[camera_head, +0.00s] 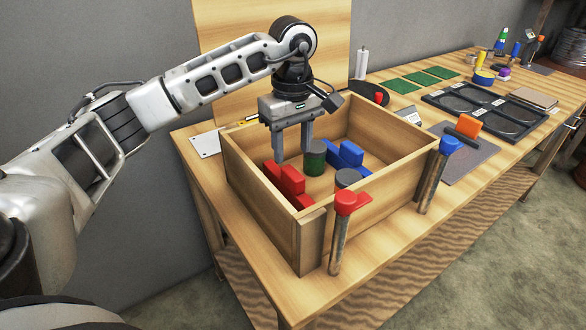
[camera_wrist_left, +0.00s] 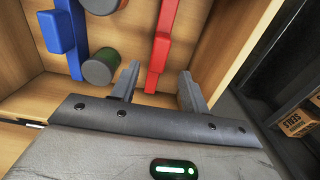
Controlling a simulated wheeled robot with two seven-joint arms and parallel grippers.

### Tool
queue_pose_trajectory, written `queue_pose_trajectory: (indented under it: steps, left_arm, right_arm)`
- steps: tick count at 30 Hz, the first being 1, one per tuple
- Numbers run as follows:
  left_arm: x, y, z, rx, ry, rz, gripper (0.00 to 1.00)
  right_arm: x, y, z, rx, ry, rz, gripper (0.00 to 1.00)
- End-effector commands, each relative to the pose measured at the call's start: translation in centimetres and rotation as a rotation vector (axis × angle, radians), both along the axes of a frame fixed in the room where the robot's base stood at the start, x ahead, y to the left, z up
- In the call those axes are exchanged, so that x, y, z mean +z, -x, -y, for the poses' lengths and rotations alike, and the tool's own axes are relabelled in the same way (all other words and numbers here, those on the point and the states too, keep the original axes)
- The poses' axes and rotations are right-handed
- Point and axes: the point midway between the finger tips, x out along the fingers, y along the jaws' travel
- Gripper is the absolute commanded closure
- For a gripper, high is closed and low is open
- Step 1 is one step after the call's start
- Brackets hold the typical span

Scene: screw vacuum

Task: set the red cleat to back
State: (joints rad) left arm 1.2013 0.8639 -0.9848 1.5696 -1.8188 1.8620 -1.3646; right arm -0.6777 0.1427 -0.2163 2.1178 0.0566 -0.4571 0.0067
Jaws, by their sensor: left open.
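A red, stepped block that looks like the red cleat (camera_head: 291,180) lies inside a wooden box along its left side, with a raised part in its middle. It also shows in the wrist view (camera_wrist_left: 161,52), running up from between my fingertips. My left gripper (camera_head: 292,155) points down into the box, open and empty, its fingers straddling the line of the red piece near its far end. I cannot tell whether the fingers touch it. A red-topped post (camera_head: 345,202) stands at the box's front corner. My right gripper is out of view.
A blue-topped post (camera_head: 449,146) stands at the box's right front corner. Black trays (camera_head: 470,101) and tools lie farther along the bench.

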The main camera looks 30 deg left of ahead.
Motion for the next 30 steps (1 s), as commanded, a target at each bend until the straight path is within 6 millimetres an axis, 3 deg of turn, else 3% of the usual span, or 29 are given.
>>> queue_pose_trajectory:
  steps: [3, 9, 22, 23, 27, 30]
  left_arm:
    - [-2.5, 0.1, 0.0, 0.000, 0.000, -0.004, 0.55]
    - [-5.3, 0.1, 0.0, 0.000, -0.001, -0.002, 0.55]
    - [-6.4, 0.0, 0.0, 0.000, 0.000, 0.000, 0.55]
    - [-6.4, 0.0, 0.0, 0.000, 0.000, 0.000, 0.57]
    - [-6.4, 0.0, 0.0, 0.000, 0.000, 0.001, 0.96]
    - [-6.4, 0.0, 0.0, 0.000, 0.000, 0.001, 1.00]
  right_arm:
    - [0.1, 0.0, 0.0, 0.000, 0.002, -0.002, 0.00]
    - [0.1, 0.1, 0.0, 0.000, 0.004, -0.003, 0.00]
    - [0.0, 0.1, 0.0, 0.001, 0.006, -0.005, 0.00]
    - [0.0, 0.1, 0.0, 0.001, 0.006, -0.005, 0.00]
    - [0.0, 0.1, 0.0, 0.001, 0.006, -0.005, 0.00]
    - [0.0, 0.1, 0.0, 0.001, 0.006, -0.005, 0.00]
